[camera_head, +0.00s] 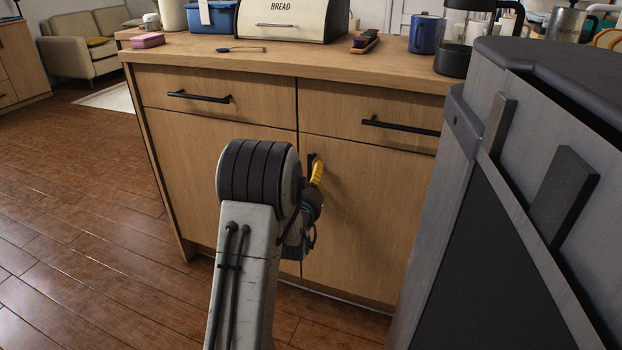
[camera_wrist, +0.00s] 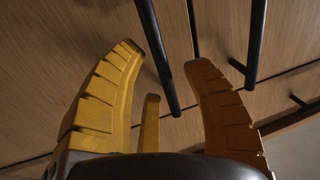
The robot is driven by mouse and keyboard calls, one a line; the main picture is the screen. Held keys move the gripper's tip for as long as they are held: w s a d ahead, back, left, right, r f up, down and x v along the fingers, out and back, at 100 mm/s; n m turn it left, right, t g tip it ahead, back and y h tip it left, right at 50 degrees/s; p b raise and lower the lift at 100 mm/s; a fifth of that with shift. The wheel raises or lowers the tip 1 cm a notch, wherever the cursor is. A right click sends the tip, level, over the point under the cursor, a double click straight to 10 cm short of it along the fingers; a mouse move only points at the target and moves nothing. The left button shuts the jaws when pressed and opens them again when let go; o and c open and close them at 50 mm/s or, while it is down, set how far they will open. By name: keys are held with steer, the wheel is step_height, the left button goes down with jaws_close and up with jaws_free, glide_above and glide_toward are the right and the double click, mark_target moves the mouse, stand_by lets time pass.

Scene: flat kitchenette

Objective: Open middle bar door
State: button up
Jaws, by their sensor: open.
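The wooden bar cabinet has two lower doors side by side, a right door (camera_head: 372,225) and a left door (camera_head: 188,165); both look closed. My gripper (camera_head: 317,173) is at the upper inner corner of the right door, beside its black handle (camera_head: 310,158), which is mostly hidden. In the wrist view my gripper (camera_wrist: 165,57) is open, with a black bar handle (camera_wrist: 155,45) running between its yellow fingers. I cannot tell whether they touch it. A second door handle (camera_wrist: 256,45) lies past the right-hand finger, across the door seam. My arm hides the left door's handle in the head view.
Two drawers with black handles (camera_head: 200,96) (camera_head: 400,127) sit above the doors. The countertop (camera_head: 180,48) holds a bread box (camera_head: 285,20), a blue mug (camera_head: 426,35) and a French press. Wooden floor (camera_head: 80,210) is clear at left.

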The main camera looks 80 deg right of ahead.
steer(key=shift+d, duration=0.4)
steer(key=shift+c, duration=0.4)
jaws_close()
